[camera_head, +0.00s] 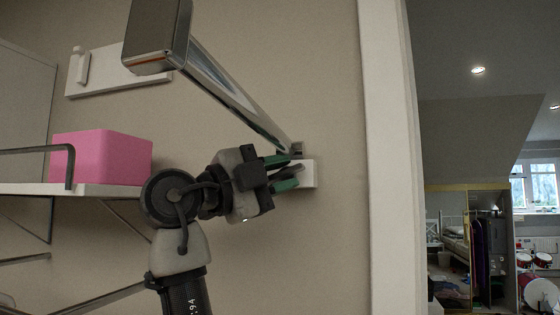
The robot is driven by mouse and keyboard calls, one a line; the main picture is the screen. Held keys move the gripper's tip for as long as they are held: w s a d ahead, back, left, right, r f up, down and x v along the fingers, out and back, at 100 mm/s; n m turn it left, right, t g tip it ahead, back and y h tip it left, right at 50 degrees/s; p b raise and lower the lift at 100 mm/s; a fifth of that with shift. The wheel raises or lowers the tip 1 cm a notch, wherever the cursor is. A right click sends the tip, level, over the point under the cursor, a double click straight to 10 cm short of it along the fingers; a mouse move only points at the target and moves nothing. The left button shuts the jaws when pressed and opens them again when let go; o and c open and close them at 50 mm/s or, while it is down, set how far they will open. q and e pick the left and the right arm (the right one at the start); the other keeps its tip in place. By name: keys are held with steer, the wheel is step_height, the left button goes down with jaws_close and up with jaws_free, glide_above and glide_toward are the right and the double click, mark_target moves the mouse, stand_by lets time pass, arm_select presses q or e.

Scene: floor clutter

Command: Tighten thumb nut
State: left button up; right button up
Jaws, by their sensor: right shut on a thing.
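My right gripper (289,172) reaches in from below, its green-padded fingers pointing right at a small white block (309,176) on the wall. The fingers are closed around a small grey piece at the block's face, which I take to be the thumb nut; the fingers mostly hide it. A shiny chrome bar (232,92) slopes from a thick metal end at upper left down to a small dark bracket (297,148) just above the block. My left gripper is not in view.
A pink box (103,157) sits on a white wire-frame shelf (95,190) left of my arm. A white panel with a peg (115,76) is on the wall at upper left. A white door frame (385,150) stands right of the block, with a bedroom beyond it.

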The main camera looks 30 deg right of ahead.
steer(key=shift+r+m+y+p, duration=0.15)
steer(key=shift+m+y+p, duration=0.65)
steer(key=shift+m, duration=0.2)
steer(key=o, duration=0.6)
steer(key=a, duration=0.7)
steer(key=w+a+f+b, duration=0.1)
steer(key=a, duration=0.2)
steer(key=shift+a, duration=0.4)
